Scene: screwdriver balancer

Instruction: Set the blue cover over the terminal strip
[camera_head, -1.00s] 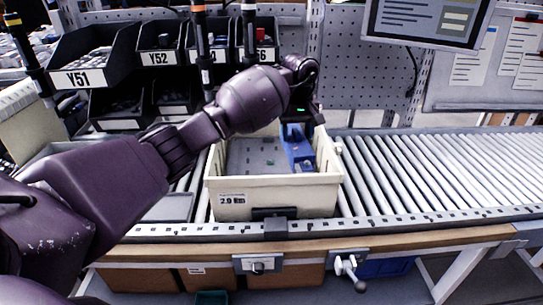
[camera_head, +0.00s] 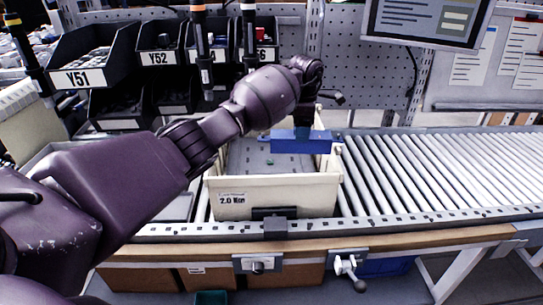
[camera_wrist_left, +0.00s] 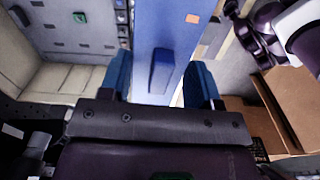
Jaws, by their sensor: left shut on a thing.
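The blue cover (camera_head: 300,145) is a long bar with a raised block on its face. It lies crosswise over the back right of the cream bin (camera_head: 275,196). My left gripper (camera_head: 305,128) is above the cover and shut on it. In the left wrist view the cover (camera_wrist_left: 172,25) runs up between the two blue fingers of the gripper (camera_wrist_left: 160,82). A grey panel (camera_head: 245,160) lies inside the bin. The panel (camera_wrist_left: 65,20) shows at left in the wrist view, with small parts along its edge. I cannot clearly make out the terminal strip. My right gripper is out of view.
The bin stands on a roller conveyor (camera_head: 430,175), which is clear to the right. Black parts bins (camera_head: 95,60) and hanging tools (camera_head: 201,45) stand behind. A monitor (camera_head: 425,20) hangs at the upper right.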

